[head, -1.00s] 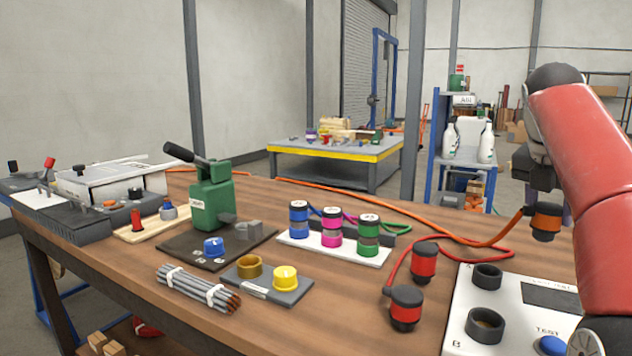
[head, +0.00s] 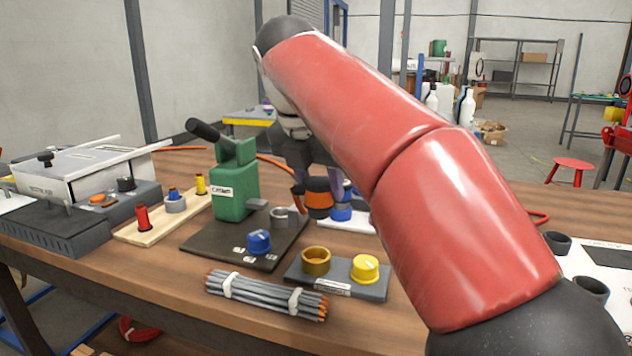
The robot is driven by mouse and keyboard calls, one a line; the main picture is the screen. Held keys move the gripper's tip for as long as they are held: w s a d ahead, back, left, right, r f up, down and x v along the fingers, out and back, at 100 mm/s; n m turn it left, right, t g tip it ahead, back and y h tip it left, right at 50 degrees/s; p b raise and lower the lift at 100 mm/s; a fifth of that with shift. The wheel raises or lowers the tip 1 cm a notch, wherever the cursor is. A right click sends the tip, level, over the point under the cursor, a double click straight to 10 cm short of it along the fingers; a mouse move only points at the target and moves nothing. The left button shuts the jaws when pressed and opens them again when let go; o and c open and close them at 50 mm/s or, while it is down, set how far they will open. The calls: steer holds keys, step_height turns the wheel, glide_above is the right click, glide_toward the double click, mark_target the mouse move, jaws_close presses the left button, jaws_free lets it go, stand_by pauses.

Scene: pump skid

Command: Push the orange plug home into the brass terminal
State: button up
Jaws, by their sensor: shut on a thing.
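The orange plug (head: 318,197), with dark bands, hangs from my gripper (head: 320,180) in the head view. My gripper is shut on it, with the arm reaching in from the right. The brass terminal (head: 316,262) is an open ring on a grey plate (head: 372,290), beside a yellow knob (head: 365,268). The plug is apart from the terminal, appearing above and behind it. My arm hides part of the gripper and bench.
A green press (head: 236,185) on a dark plate with a blue knob (head: 259,241) stands left. A grey rod bundle (head: 265,293) lies in front. A blue coupling (head: 342,212) shows behind the plug. A test box (head: 610,262) is right.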

mark_target(316, 213)
steer(key=shift+s+a+f, duration=0.2)
steer(key=shift+a+f, duration=0.05)
steer(key=shift+f, duration=0.05)
step_height(316, 213, down, 5)
steer(key=shift+b, duration=0.95)
steer(key=shift+p, duration=0.8)
steer(key=shift+f+b, duration=0.95)
steer(key=shift+f, duration=0.8)
stand_by(0.4)
steer(key=o, duration=1.2)
